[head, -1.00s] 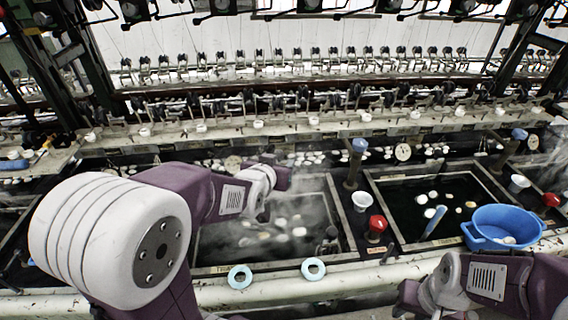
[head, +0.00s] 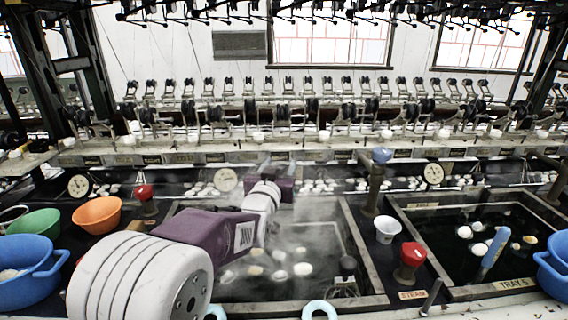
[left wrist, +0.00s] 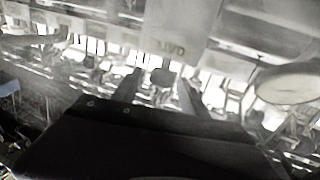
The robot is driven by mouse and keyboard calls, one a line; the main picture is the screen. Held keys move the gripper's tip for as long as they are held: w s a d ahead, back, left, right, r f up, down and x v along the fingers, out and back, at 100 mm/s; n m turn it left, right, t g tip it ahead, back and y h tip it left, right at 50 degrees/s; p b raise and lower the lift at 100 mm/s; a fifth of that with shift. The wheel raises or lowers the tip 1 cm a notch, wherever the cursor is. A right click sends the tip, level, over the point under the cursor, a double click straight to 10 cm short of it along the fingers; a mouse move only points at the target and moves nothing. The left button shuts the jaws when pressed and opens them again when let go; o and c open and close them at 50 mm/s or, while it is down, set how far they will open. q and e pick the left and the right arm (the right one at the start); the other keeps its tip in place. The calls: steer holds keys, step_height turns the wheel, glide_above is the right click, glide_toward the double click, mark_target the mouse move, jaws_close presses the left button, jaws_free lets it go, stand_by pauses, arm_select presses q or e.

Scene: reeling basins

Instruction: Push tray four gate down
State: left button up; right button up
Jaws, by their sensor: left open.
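The middle basin (head: 362,262), taken as tray four, holds dark water with several pale cocoons under steam. My left gripper (head: 277,163) is beyond its water, at the basin's far side below the machine's ledge. In the left wrist view my open left fingers (left wrist: 160,92) point toward a pale panel with a label that seems to read GATE (left wrist: 165,45). A small dark block (left wrist: 162,77) shows between the fingertips; contact cannot be told. In the head view the gate itself is hidden or too small to tell. My right gripper is out of view.
The TRAY 5 basin (head: 408,222) is farther right. Blue (head: 28,270), green (head: 35,222) and orange (head: 97,214) bowls stand left.

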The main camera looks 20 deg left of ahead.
arm_select(q)
steer(key=shift+w+a, duration=0.2)
steer(key=shift+w, duration=0.75)
steer(key=shift+w+a, duration=0.2)
steer(key=shift+w, duration=0.7)
jaws_close()
